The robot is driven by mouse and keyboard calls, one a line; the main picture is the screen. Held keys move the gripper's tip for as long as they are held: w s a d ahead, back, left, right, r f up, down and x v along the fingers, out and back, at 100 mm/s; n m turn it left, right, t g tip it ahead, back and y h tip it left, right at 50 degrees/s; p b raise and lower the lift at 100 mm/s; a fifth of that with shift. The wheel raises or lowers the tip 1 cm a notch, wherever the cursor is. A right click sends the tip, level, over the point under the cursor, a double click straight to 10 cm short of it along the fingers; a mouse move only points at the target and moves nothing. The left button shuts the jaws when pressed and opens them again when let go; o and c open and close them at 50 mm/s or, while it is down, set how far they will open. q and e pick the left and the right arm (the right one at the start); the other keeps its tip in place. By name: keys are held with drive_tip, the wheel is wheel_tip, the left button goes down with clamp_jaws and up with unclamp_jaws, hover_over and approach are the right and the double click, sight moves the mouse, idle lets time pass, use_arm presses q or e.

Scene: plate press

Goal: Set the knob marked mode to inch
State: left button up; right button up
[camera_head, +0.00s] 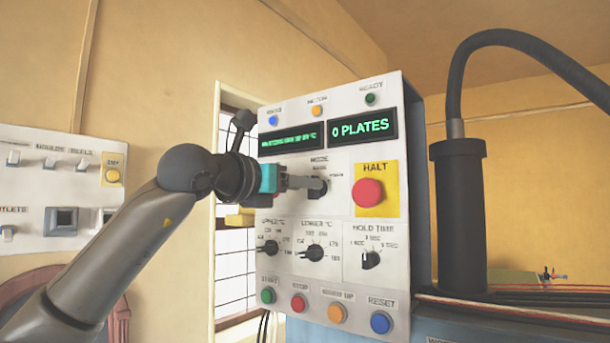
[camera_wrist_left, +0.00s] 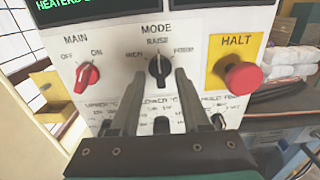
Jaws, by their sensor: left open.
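The black mode knob (camera_wrist_left: 158,70) is on the white control panel (camera_head: 335,230). In the left wrist view its white mark points up at the word RAISE. A label that seems to read INCH is to its upper left, and another, hard to read, is to its right. My left gripper (camera_head: 312,184) is in front of the panel at the mode knob, which it mostly hides in the head view. In the left wrist view the gripper (camera_wrist_left: 160,74) is open, one finger on each side of the knob. I cannot tell whether they touch it. My right gripper is out of view.
A red main knob (camera_wrist_left: 87,77) is left of the mode knob. A red HALT button (camera_head: 367,192) on a yellow plate is close on the right. Black knobs (camera_head: 315,252) and a row of coloured buttons (camera_head: 299,303) are below. A dark post with a hose (camera_head: 459,210) stands right.

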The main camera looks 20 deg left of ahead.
use_arm(q)
drive_tip(key=shift+x, duration=0.85)
clamp_jaws()
